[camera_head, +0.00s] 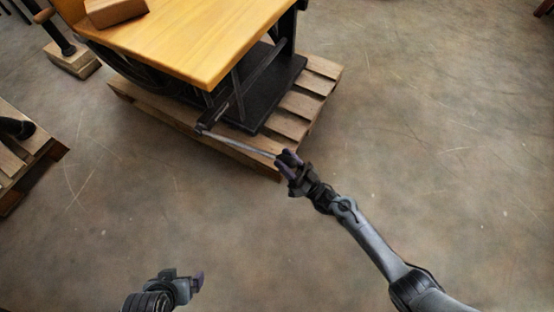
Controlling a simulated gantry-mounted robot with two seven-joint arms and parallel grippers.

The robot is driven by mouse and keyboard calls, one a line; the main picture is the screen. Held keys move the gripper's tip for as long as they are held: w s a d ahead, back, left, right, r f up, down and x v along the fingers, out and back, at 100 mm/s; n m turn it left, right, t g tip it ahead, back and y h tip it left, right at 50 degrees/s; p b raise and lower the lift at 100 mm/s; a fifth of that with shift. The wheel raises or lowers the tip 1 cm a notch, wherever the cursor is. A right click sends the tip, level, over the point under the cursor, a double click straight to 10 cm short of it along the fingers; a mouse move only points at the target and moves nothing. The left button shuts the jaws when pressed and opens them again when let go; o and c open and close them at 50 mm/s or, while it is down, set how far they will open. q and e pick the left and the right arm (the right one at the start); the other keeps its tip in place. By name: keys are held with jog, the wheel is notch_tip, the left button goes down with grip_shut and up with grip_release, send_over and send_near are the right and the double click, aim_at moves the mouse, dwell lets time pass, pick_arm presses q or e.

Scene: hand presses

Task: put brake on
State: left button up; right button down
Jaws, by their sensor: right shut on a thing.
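A thin grey metal lever (238,144), which appears to be the brake handle, juts out from the dark frame under the wooden-topped press (210,50). It slopes slightly down to the right. My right gripper (284,157) is shut on the lever's outer end, just off the pallet's front corner. The exact contact is small and partly hidden by the fingers. My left gripper (199,281) hangs low at the bottom of the view, above bare floor and far from the lever. Its fingers are seen edge-on, so their gap is unclear.
The press stands on a wooden pallet (318,83). A wooden block (115,11) lies on its top at the upper left. Another pallet (40,143) is at the left edge. The concrete floor (450,130) is clear to the right and in front.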

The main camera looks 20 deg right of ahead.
jog(key=shift+d+f, duration=0.1)
jog(key=shift+f, duration=0.5)
jog(key=c, duration=0.9)
grip_release()
jog(key=shift+o, duration=1)
jog(key=shift+s+r, duration=0.1)
jog(key=shift+r, duration=0.1)
jog(key=shift+s+d+f, duration=0.1)
jog(key=p+v, duration=0.1)
jog(key=v, duration=0.9)
jog(key=shift+s+p, duration=0.25)
jog(key=shift+p, duration=0.15)
